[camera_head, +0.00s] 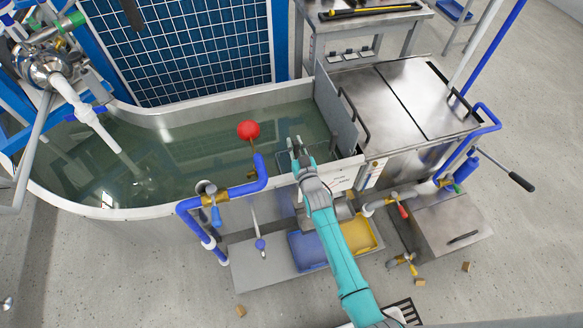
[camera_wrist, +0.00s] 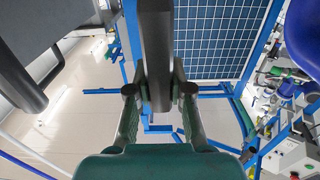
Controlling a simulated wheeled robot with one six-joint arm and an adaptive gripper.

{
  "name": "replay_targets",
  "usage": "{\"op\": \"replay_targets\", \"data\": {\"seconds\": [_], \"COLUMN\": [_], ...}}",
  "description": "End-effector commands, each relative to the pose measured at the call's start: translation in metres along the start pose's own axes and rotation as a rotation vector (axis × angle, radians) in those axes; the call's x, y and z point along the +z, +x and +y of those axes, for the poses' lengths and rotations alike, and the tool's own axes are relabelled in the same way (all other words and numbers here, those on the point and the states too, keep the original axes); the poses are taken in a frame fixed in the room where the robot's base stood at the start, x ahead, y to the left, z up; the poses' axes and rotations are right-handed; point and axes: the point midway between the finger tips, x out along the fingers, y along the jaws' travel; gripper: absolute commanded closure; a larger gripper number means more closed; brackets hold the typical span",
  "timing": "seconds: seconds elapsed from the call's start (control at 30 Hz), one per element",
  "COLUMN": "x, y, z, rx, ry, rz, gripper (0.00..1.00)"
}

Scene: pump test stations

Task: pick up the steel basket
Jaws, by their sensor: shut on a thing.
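My gripper (camera_head: 298,148) is over the right end of the water tank, at the end of my teal arm. In the wrist view my gripper (camera_wrist: 160,95) has its two fingers on either side of a dark grey bar (camera_wrist: 156,45), shut on it. The bar runs up out of the picture. I cannot tell from the frames whether this bar is a handle of the steel basket. No basket body shows clearly in either view, and what hangs below the bar is hidden.
The water tank (camera_head: 75,205) holds a red float (camera_head: 248,130) left of my gripper. A grey upright panel (camera_head: 338,112) stands close on its right, beside a steel-topped bench (camera_head: 410,95). Blue pipework (camera_head: 262,172), a blue tray (camera_head: 306,250) and a yellow tray (camera_head: 358,236) are in front.

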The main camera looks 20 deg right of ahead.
Motion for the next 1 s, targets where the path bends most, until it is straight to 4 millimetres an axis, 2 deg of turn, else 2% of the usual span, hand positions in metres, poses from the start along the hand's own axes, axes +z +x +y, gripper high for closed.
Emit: {"op": "replay_targets", "data": {"seconds": [0.27, 0.47, 0.8, 1.0], "x": [-0.001, -0.013, -0.071, -0.096], "y": [0.000, 0.001, 0.000, 0.000], "z": [0.000, 0.000, 0.000, 0.000], "rx": [0.000, 0.000, 0.000, 0.000], "ry": [0.000, 0.000, -0.001, 0.000], "rz": [0.002, 0.004, 0.006, 0.003], "gripper": [1.00, 1.00, 1.00, 1.00]}}
